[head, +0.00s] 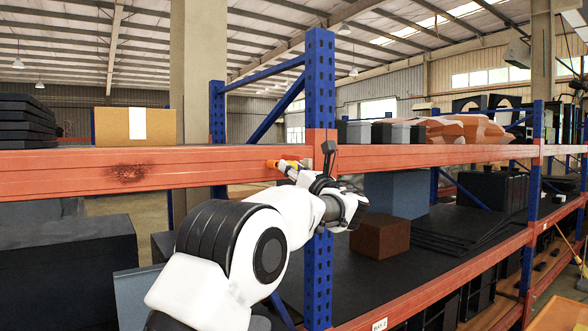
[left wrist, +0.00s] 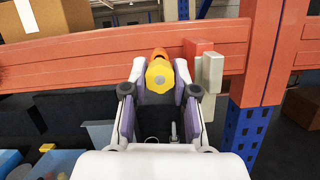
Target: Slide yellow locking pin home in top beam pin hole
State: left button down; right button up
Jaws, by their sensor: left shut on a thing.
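The yellow locking pin (left wrist: 160,74) shows in the left wrist view as a yellow hexagonal head with an orange part (left wrist: 159,54) beyond it. My left gripper (left wrist: 160,90) is shut on it, one finger on each side. In the head view the gripper (head: 291,168) is at the front face of the orange top beam (head: 200,171), near the blue upright (head: 319,90), and a bit of the pin (head: 283,165) shows. The pin hole is hidden behind the pin and gripper, so I cannot tell how deep the pin sits. My right gripper is not in view.
A pale block (left wrist: 212,73) sits on the beam just right of the pin. A cardboard box (head: 135,125) stands on the upper left shelf. A brown box (head: 380,237) is on the lower shelf. The beam has a dark rusty patch (head: 128,172) at left.

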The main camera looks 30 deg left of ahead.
pick_arm(q)
jog(key=shift+w+a+p, duration=0.35)
jog(key=shift+a+p, duration=0.1)
jog(key=shift+a, duration=0.4)
jog(key=shift+w+a+p, duration=0.35)
jog(key=shift+a+p, duration=0.1)
jog(key=shift+a, duration=0.4)
jog(key=c, duration=0.8)
grip_release()
jog(key=shift+s+a+r, duration=0.1)
jog(key=shift+s, duration=0.15)
jog(key=shift+w, duration=0.1)
